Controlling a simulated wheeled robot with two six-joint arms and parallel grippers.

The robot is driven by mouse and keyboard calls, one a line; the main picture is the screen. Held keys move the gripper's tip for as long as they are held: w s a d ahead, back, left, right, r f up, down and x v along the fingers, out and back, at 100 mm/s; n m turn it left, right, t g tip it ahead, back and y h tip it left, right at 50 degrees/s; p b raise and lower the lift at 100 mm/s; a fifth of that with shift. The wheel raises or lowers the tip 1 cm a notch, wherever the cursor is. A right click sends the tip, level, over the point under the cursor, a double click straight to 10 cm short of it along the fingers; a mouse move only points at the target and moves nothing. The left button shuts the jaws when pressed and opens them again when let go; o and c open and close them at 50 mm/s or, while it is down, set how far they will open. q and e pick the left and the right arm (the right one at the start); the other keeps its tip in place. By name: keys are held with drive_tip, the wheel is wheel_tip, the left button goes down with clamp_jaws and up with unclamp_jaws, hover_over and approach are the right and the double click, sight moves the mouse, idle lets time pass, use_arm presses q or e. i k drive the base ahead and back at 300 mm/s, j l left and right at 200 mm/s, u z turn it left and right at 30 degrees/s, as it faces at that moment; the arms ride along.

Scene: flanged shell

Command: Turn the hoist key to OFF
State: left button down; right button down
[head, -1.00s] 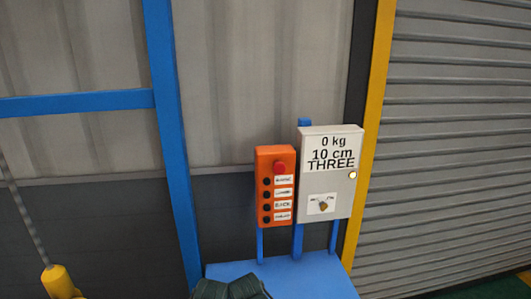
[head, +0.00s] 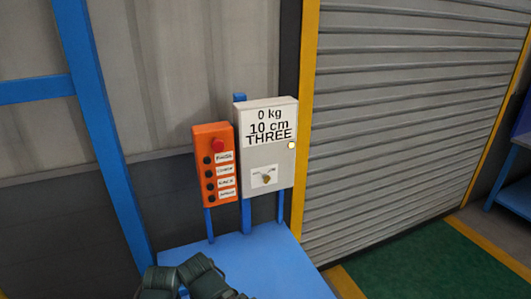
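The hoist key (head: 267,178) is a small brass-coloured knob on a white label, low on the front of a light grey box (head: 281,154). The lettering around the key is too small to read. The box reads "0 kg, 10 cm, THREE" and has a small lit lamp (head: 291,145) at its right edge. Dark green-grey parts at the bottom edge look like part of my own arm or gripper. No fingertips show there, and neither gripper can be made out. Nothing touches the key.
An orange button panel (head: 203,165) with a red button stands left of the box. Both are on blue posts over a blue surface (head: 250,270). A blue upright (head: 100,130) is at left, a yellow post (head: 307,60) and roller shutter (head: 400,110) at right. Green floor (head: 405,262) is clear.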

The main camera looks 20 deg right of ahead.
sight(267, 178)
drive_tip(key=k+l, duration=0.1)
drive_tip(key=l, duration=0.5)
drive_tip(key=k+l, duration=0.1)
drive_tip(key=l, duration=0.5)
drive_tip(key=k+l, duration=0.1)
drive_tip(key=l, duration=0.5)
